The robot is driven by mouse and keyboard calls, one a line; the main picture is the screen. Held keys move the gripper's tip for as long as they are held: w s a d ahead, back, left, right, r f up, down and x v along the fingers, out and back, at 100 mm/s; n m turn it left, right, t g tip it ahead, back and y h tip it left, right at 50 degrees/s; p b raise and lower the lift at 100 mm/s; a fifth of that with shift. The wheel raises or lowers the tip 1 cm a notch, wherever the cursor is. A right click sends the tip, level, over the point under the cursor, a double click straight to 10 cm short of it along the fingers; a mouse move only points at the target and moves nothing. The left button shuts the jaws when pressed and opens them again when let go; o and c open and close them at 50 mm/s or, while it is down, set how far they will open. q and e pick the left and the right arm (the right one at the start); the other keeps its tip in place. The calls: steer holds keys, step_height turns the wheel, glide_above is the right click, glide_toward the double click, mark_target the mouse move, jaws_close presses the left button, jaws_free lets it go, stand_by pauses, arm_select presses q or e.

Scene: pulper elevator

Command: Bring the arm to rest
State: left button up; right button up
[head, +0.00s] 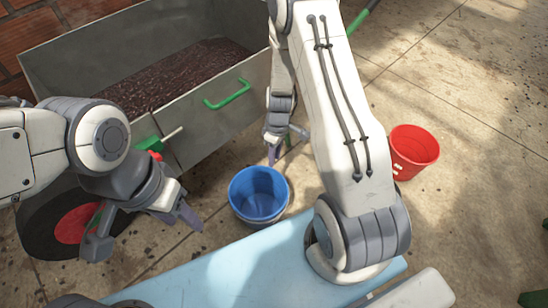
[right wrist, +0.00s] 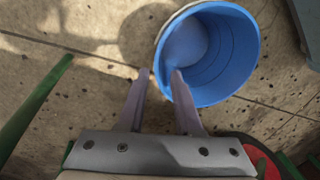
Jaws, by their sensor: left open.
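My left gripper (head: 143,232) is open and empty, its fingers spread wide, left of the blue bucket in the head view. My right arm (head: 345,120) comes down across the middle of the head view. My right gripper (head: 287,143) is lower, just behind the blue bucket. In the right wrist view the right gripper (right wrist: 161,74) has its fingertips apart with nothing between them. One fingertip overlaps the rim of the blue bucket (right wrist: 225,50) in that picture; I cannot tell whether it touches.
The blue bucket (head: 235,192) stands on the concrete floor. A metal trough (head: 225,125) with dark contents and green handles is behind at left, with a red-hubbed wheel (head: 72,225). A red bucket (head: 414,146) stands at right. The floor at far right is mostly clear.

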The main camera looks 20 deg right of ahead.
stand_by(0.4)
steer(key=s+a+r+m+t+h, duration=0.15)
steer(key=s+r+m, duration=0.25)
steer(key=r, duration=0.7)
steer(key=s+a+r+m+t+y, duration=0.1)
steer(key=s+a+r+m+t, duration=0.2)
steer(key=r, duration=0.7)
steer(key=s+a+r+n+g+p, duration=0.2)
steer(key=s+a+r+n+p, duration=0.2)
steer(key=s+a+r+p, duration=0.5)
steer(key=s+a+r+n+g+p, duration=0.2)
steer(key=s+a+r+n+p, duration=0.3)
steer(key=r, duration=0.6)
step_height(320, 180, up, 37)
steer(key=m+p, duration=0.1)
steer(key=p, duration=3.5)
steer(key=shift+s+d+f+m, duration=0.2)
steer(key=shift+s+d+m, duration=0.1)
steer(key=shift+d+m, duration=0.1)
